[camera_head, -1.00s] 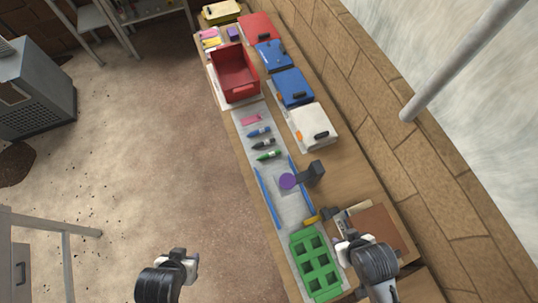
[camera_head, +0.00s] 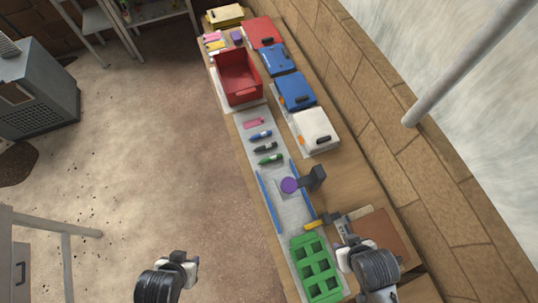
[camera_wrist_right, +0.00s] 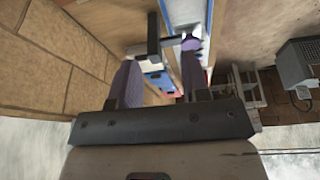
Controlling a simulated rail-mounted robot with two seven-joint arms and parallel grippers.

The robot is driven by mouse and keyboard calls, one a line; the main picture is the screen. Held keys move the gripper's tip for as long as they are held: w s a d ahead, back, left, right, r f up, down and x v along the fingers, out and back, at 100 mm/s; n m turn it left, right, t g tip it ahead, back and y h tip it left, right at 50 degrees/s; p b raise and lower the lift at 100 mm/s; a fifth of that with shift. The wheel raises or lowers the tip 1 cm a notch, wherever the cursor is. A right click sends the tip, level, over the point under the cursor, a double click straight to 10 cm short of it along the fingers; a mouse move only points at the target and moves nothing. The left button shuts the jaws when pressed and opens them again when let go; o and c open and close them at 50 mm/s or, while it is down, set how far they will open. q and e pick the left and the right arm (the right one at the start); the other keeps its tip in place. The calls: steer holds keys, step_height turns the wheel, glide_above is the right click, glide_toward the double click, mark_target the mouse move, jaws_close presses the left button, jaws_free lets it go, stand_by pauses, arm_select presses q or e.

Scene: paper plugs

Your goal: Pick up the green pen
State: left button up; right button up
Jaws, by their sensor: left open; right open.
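The green pen (camera_head: 271,160) lies flat on the pale strip of the bench, the nearest of a short row of pens in the head view. A black pen (camera_head: 265,147) and a blue pen (camera_head: 260,135) lie just beyond it. My left gripper (camera_head: 190,266) is open and empty over the floor, left of the bench and well apart from the pen. My right gripper (camera_head: 350,246) is open, near the green tray at the bench's near end. Its two fingers stand apart in the wrist view (camera_wrist_right: 160,78). I cannot make out the green pen there.
A dark stand with a purple disc (camera_head: 289,186) rises just nearer than the pen. Blue rails (camera_head: 268,202) flank the strip. A green compartment tray (camera_head: 318,270) sits near, a red bin (camera_head: 238,78) far. Boxes and a brick wall (camera_head: 375,115) line the right.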

steer(key=shift+o, duration=0.3)
steer(key=shift+o, duration=1)
